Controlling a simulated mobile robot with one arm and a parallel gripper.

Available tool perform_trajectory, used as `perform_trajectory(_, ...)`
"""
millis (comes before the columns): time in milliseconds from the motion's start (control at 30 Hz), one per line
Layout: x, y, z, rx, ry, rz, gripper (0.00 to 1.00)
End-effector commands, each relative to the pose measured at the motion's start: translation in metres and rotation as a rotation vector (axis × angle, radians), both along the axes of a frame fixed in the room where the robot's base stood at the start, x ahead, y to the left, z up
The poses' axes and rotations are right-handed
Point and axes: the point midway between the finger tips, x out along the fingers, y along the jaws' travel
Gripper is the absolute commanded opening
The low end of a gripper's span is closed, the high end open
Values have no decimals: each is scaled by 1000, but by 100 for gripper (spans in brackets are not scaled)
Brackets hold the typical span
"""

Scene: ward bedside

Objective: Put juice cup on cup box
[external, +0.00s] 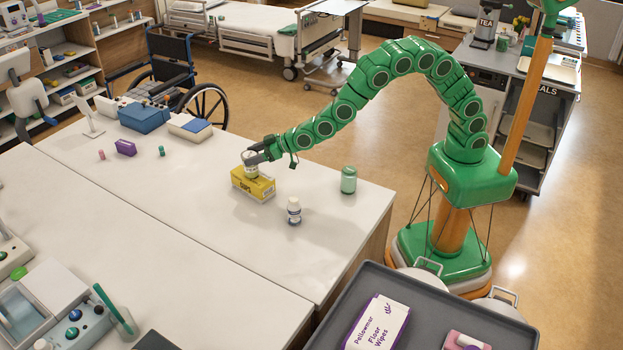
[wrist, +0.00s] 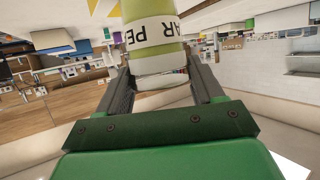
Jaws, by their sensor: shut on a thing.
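My gripper (external: 258,155) is shut on the juice cup (external: 250,166), a small, pale cup with a white band. In the wrist view the juice cup (wrist: 152,38) sits between my two fingers, yellow-green and white, with black letters on its label. The yellow cup box (external: 254,187) lies on the white table directly below the cup. The cup is at the box's top face, but I cannot tell whether it rests there or hangs just above. My fingers hide part of the cup.
A white bottle with a dark label (external: 294,211) stands near the box's right front. A green jar (external: 348,179) stands farther right. A purple box (external: 125,148) and a blue box (external: 143,117) are toward the back left. The table (external: 180,220) is clear left of the yellow box.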

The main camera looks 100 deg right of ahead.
Motion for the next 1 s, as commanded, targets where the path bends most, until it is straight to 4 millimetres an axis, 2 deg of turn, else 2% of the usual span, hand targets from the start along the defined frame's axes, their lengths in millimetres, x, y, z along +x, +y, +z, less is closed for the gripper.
perform_trajectory(33, 0, 0, 0, 0, 0, 0, 71)
perform_trajectory(167, 0, 0, 0, 0, 0, 0, 91)
perform_trajectory(200, 0, 0, 0, 0, 0, 0, 92)
perform_trajectory(667, -3, 1, 5, -1, 0, 0, 92)
perform_trajectory(1000, -29, 7, 15, -1, 1, 2, 92)
